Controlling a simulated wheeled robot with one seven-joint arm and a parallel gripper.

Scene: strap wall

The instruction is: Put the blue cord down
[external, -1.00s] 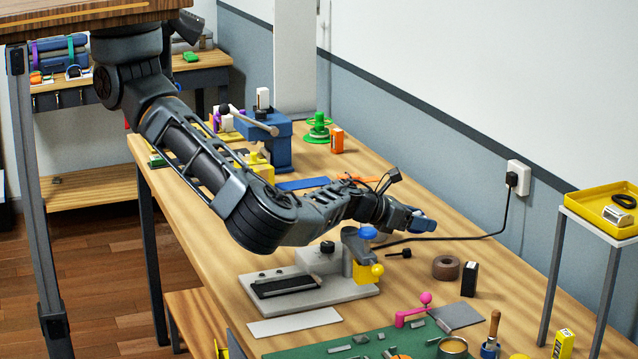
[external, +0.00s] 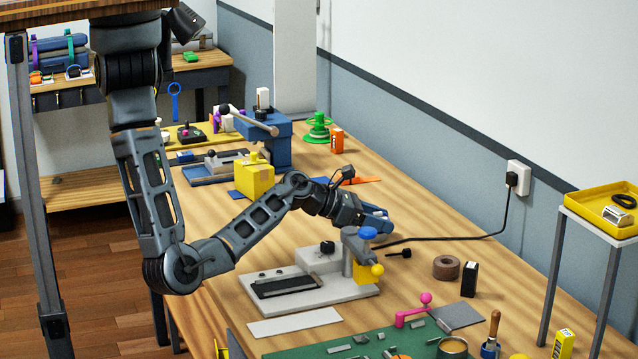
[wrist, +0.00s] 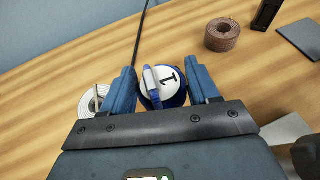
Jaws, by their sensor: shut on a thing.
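My gripper (external: 378,221) is low over the wooden bench, behind the grey fixture with the blue knob. In the external view the held thing cannot be made out against the blue fingers. Whether it touches the bench is unclear.
The grey fixture (external: 310,297) with blue knob (external: 367,233) stands close in front of my gripper. A black cable (external: 450,238) runs from the wall socket. A brown tape roll (external: 446,267) and black box (external: 469,279) lie to the right. A white ring (wrist: 92,98) lies beside the left finger.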

